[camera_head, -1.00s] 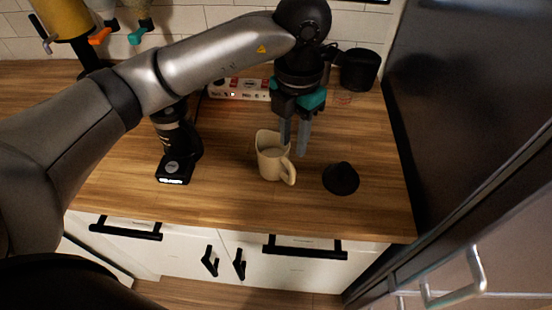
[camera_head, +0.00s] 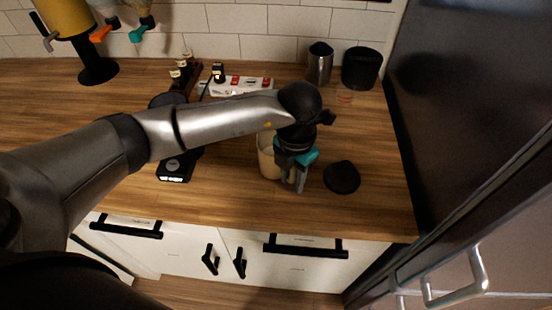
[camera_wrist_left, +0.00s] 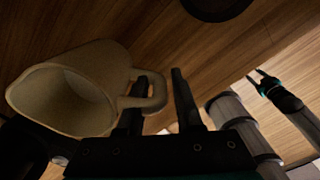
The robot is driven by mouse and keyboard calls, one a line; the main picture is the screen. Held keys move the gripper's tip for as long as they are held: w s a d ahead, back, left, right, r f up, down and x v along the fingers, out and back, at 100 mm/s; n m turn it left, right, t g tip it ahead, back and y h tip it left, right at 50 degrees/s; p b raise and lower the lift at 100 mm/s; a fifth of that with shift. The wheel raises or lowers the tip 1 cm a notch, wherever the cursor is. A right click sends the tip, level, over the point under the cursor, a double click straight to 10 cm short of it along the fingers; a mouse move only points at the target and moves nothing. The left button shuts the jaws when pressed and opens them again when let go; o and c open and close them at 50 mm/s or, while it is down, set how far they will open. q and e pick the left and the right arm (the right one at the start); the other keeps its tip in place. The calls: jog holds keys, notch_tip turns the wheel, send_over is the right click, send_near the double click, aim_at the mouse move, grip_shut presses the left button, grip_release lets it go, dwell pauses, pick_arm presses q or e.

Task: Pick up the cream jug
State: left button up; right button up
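The cream jug (camera_head: 266,163) stands on the wooden counter, partly hidden behind my left gripper (camera_head: 292,187) in the head view. In the left wrist view, the cream jug (camera_wrist_left: 110,65) fills the left side, with its mouth facing left and its handle toward the fingers. My left gripper (camera_wrist_left: 160,74) is open there. Its left finger overlaps the handle, and part of the handle shows in the gap; I cannot tell whether they touch. My right gripper (camera_wrist_left: 257,77) shows small at the right of the wrist view, its fingers apart and empty.
A black tamper-like piece (camera_head: 341,177) lies just right of the jug. A black scale-like device (camera_head: 174,168) is to the left. A steel pitcher (camera_head: 319,64) and a black canister (camera_head: 361,68) stand at the back. A dark appliance bounds the right side.

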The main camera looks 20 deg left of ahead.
pick_arm(q)
grip_shut()
dwell(1.4)
